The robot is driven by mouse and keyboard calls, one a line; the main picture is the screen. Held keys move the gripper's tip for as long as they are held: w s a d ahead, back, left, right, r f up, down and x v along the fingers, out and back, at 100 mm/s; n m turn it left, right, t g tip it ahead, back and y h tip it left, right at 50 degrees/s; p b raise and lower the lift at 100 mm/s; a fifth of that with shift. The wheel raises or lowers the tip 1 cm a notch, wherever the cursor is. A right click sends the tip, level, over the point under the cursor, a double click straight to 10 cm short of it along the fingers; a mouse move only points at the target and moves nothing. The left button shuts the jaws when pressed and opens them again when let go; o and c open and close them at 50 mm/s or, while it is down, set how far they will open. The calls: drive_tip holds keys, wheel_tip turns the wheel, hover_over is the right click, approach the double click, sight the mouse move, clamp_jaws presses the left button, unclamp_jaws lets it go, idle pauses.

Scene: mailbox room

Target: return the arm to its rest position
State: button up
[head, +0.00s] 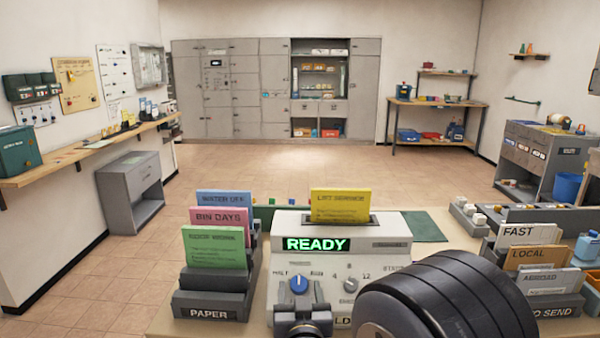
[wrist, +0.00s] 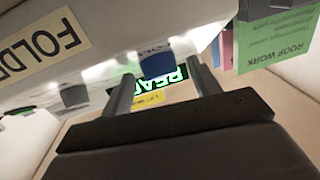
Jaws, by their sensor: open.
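My gripper (head: 303,314) is low at the front of the folding machine (head: 382,262), just below its blue knob (head: 299,285). In the wrist view, my gripper's two fingers (wrist: 160,70) are apart, with nothing held between them. The blue knob (wrist: 157,64) shows between and beyond the fingertips; I cannot tell how close they are to it. My dark arm link covers the lower right of the head view and hides part of the machine's front. The machine's display reads READY, and a yellow card (head: 340,206) stands in its top slot.
A paper rack (head: 208,304) with green, pink and blue cards stands close on the left. A sorting rack (head: 560,306) with FAST and LOCAL cards stands on the right. Grey lockers (head: 232,88) line the back wall. The floor between is open.

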drive_tip(key=s, duration=1)
drive_tip(key=shift+s+d+b, duration=0.15)
drive_tip(key=shift+d+b, duration=0.15)
drive_tip(key=shift+b, duration=0.1)
drive_tip(key=shift+d+r, duration=0.1)
